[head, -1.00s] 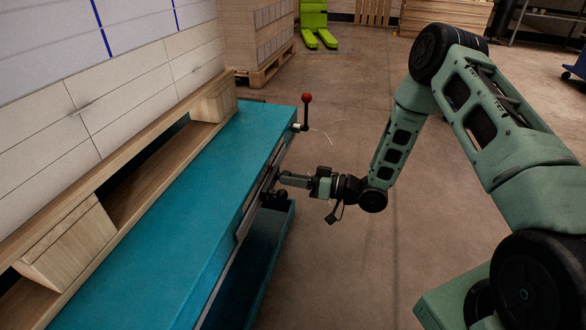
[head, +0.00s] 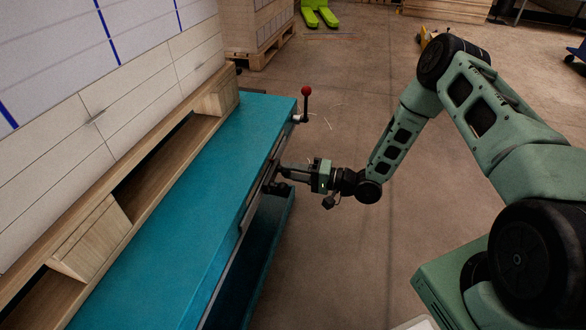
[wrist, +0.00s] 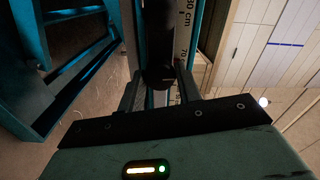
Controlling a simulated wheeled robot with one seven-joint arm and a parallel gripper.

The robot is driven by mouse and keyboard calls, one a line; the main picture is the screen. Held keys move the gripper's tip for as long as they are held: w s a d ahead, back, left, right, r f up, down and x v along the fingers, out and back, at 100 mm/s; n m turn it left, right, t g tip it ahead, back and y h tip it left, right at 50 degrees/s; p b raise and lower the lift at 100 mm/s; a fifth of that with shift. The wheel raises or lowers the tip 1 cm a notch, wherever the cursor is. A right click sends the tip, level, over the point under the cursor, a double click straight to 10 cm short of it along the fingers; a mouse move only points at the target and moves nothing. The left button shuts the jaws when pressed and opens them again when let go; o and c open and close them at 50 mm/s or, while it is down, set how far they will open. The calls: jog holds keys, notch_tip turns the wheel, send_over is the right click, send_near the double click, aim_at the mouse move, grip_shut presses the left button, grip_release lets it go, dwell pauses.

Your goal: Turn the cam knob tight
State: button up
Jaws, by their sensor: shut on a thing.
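The black cam knob (wrist: 158,77) sits between the two fingers in the wrist view, in front of a rail with a printed scale (wrist: 184,35). In the head view, my gripper (head: 281,178) reaches in from the right to the side rail (head: 243,215) of the blue-topped bench (head: 185,200). It is shut on the knob. The fingers and the bench edge hide much of the knob in the head view, and I cannot tell how tight it is.
A red-balled lever (head: 306,91) stands at the bench's far corner. A wooden ledge with blocks (head: 92,240) runs along the bench's left side. A loaded pallet (head: 262,52) stands behind. The floor (head: 330,260) right of the bench is mostly clear.

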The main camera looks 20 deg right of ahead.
jog(key=shift+d+f+m, duration=0.1)
jog(key=shift+m, duration=0.5)
jog(key=o, duration=1)
jog(key=p+v, duration=0.3)
jog(key=v, duration=1.4)
jog(key=shift+s, duration=0.15)
jog(key=shift+d, duration=0.1)
